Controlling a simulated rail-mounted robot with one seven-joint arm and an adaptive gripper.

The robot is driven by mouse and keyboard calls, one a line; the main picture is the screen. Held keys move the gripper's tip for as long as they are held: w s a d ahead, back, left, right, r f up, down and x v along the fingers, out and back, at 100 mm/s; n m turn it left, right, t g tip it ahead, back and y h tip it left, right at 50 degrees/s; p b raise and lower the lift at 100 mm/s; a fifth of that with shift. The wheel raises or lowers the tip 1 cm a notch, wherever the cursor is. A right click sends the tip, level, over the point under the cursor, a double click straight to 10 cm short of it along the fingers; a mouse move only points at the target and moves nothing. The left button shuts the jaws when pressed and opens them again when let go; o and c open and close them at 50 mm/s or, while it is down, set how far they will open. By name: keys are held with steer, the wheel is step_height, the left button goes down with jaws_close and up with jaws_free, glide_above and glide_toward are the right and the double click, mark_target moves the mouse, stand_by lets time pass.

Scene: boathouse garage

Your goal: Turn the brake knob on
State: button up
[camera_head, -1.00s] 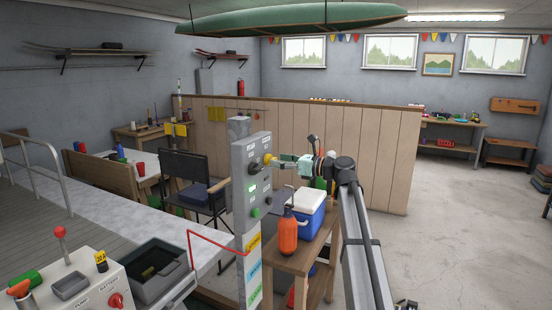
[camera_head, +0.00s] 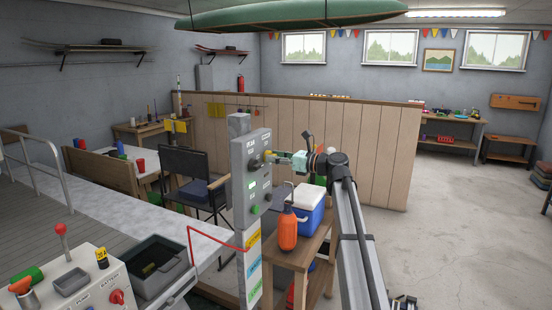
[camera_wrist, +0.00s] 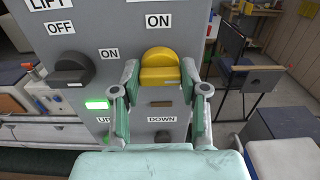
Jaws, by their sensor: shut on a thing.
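The yellow knob (camera_wrist: 160,62) sits on the grey control panel (camera_wrist: 112,25), below an ON label (camera_wrist: 158,20). Its name label is cut off at the top of the wrist view. My gripper (camera_wrist: 160,76) is shut on this knob, with one finger on each side of its grip. In the head view the panel (camera_head: 240,150) is on an upright post, and my gripper (camera_head: 274,158) reaches it from the right. Most of the knob (camera_head: 267,155) is covered there. The dark indicator (camera_wrist: 161,103) below the knob looks unlit.
A black knob (camera_wrist: 72,70) with OFF and ON labels is left of the yellow one, above a lit green indicator (camera_wrist: 97,104). UP and DOWN labels lie lower. An orange bottle (camera_head: 288,230) and blue cooler (camera_head: 308,210) stand on a wooden table below my arm.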

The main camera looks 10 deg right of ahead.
steer(key=shift+n, duration=0.3)
steer(key=shift+s+a+f+n+b, duration=0.1)
steer(key=shift+n+b, duration=3.4)
steer(key=shift+n, duration=0.8)
steer(key=shift+a+f+n+b, duration=0.1)
steer(key=shift+n+b, duration=3.4)
steer(key=shift+n, duration=0.8)
steer(key=shift+r, duration=0.1)
steer(key=o, duration=1.1)
steer(key=shift+o, duration=0.2)
steer(key=shift+s+d, duration=0.1)
steer(key=v, duration=1.2)
